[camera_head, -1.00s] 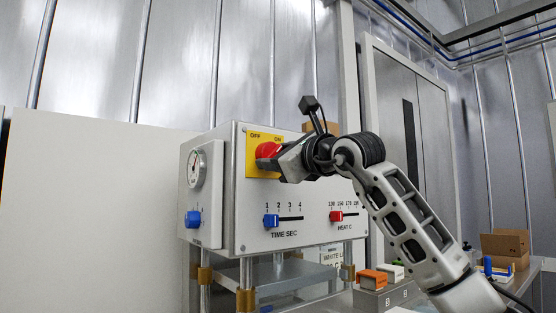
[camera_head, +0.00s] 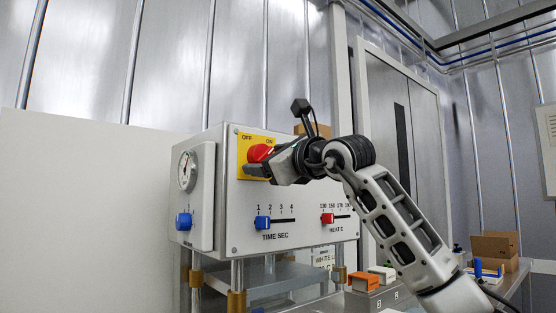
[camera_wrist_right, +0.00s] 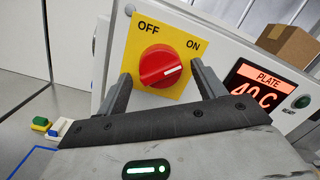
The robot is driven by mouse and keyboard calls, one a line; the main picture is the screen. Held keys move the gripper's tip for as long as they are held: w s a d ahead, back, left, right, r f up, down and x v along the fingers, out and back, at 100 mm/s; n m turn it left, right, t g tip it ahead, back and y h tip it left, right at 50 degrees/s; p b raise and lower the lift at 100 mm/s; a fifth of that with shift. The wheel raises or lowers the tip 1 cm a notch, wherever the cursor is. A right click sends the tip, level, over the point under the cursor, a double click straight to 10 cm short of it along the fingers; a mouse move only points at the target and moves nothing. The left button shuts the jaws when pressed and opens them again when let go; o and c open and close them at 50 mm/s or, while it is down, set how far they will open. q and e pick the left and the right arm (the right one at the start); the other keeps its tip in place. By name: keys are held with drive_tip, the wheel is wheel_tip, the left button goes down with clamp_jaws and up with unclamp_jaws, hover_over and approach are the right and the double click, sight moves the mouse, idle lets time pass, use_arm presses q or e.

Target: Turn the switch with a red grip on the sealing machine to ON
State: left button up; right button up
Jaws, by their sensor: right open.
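The sealing machine (camera_head: 300,240) is a light grey box on legs. Its switch is a round red grip (camera_head: 260,153) on a yellow plate marked OFF and ON. In the right wrist view the red grip (camera_wrist_right: 158,62) has a white mark pointing right, a little below the word ON. My right gripper (camera_head: 274,162) is at the switch, hiding part of the grip and plate. In the right wrist view its two open fingers (camera_wrist_right: 161,72) stand on either side of the grip, with visible gaps. Contact is not visible. My left gripper is not in view.
A blue slider (camera_head: 263,223) and a red slider (camera_head: 327,219) sit below the switch. A gauge (camera_head: 187,171) and blue knob (camera_head: 184,221) are on the side. A lit PLATE display (camera_wrist_right: 262,88) is right of the switch. Orange (camera_head: 364,282) and cardboard (camera_head: 495,249) boxes stand at right.

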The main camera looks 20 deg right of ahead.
drive_tip(key=b+v, duration=0.3)
drive_tip(key=v, duration=1.2)
drive_tip(key=shift+s, duration=0.4)
drive_tip(key=shift+d+f, duration=0.1)
drive_tip(key=shift+f, duration=0.05)
